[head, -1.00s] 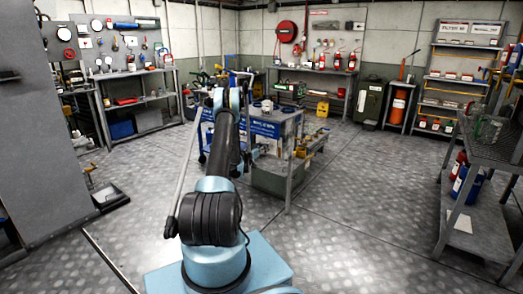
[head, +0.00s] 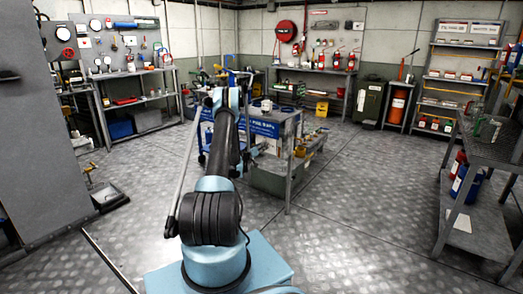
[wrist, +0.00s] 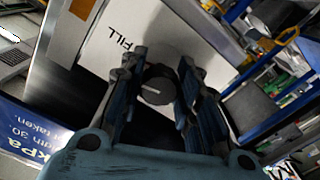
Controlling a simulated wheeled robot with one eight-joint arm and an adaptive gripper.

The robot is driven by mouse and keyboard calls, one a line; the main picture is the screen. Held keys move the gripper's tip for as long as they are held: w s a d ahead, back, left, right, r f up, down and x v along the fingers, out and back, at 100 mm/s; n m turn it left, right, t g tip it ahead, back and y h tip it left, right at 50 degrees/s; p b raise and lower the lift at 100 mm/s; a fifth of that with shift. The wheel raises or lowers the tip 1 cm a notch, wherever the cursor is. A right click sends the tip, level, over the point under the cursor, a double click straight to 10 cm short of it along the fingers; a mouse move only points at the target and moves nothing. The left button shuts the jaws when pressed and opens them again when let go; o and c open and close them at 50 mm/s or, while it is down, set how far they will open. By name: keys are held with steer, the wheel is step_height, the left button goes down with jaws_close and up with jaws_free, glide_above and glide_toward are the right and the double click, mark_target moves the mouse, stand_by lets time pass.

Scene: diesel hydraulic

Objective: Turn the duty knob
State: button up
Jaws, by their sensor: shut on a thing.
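The duty knob (wrist: 157,85) is a dark round knob with a pale pointer line, on a white panel (wrist: 140,22) lettered "FILL" in the wrist view. My gripper (wrist: 160,78) has its two fingers on either side of the knob, shut on it. The pointer line lies slightly tilted from horizontal in the wrist view. In the head view my arm reaches forward to the blue and grey bench (head: 268,128) in the middle of the room, and the knob is hidden there.
A blue sign with white lettering (wrist: 30,135) lies at the lower left of the wrist view. A grey shelf bench (head: 470,205) stands at the right and a tall grey cabinet (head: 40,140) at the left. The floor between is mostly clear.

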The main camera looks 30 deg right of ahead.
steer(key=n, duration=0.4)
steer(key=shift+w+a+n, duration=0.1)
steer(key=shift+w+n, duration=0.05)
steer(key=shift+n, duration=0.25)
steer(key=n, duration=0.3)
steer(key=shift+n, duration=0.3)
steer(key=n, duration=0.4)
steer(key=shift+n, duration=1.5)
steer(key=o, duration=1.1)
